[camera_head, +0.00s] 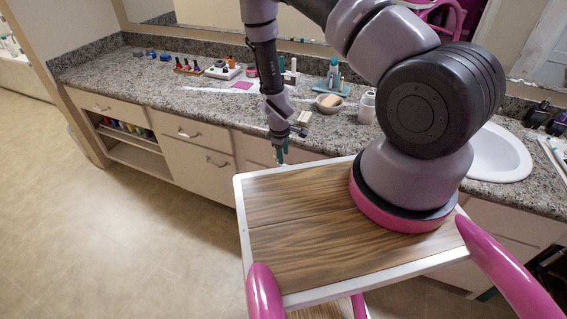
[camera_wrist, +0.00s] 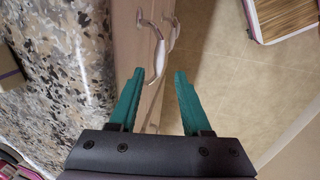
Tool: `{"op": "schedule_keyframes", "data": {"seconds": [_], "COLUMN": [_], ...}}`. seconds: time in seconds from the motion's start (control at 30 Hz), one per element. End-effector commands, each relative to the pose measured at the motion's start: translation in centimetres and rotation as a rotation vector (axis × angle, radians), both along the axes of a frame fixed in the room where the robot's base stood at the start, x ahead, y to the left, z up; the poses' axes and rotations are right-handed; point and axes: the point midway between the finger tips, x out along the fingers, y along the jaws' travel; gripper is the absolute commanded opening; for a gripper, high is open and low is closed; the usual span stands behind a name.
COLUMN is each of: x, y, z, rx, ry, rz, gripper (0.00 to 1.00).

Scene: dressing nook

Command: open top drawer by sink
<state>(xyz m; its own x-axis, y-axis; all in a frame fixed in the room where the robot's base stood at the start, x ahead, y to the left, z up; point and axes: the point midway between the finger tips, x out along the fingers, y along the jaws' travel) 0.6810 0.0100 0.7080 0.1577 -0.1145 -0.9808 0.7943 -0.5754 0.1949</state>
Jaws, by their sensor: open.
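My gripper (camera_head: 281,152) hangs just off the front edge of the counter, left of the white sink (camera_head: 500,155). In the wrist view my gripper (camera_wrist: 160,74) has its two teal fingers apart with nothing held between them. A pale drawer front (camera_wrist: 126,38) runs beside the speckled counter, with a curved light handle (camera_wrist: 153,34) beyond the fingertips, apart from them. In the head view the upper drawer front (camera_head: 255,148) behind my gripper is partly hidden, and its handle cannot be made out.
The granite counter (camera_head: 200,92) holds bottles, a bowl (camera_head: 329,103) and soap bars (camera_head: 304,117). The floor (camera_head: 110,230) in front of the left cabinets is clear.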

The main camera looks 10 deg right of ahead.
Motion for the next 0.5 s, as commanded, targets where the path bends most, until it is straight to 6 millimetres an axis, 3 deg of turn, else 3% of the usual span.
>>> {"op": "schedule_keyframes", "data": {"seconds": [0.23,0.5], "x": [0.6,0.9], "y": [-0.5,-0.7], "z": [-4.0,-5.3], "rx": [-0.001,0.000], "ry": [0.000,0.000], "rz": [-0.001,-0.001], "gripper": [0.48,0.48]}}
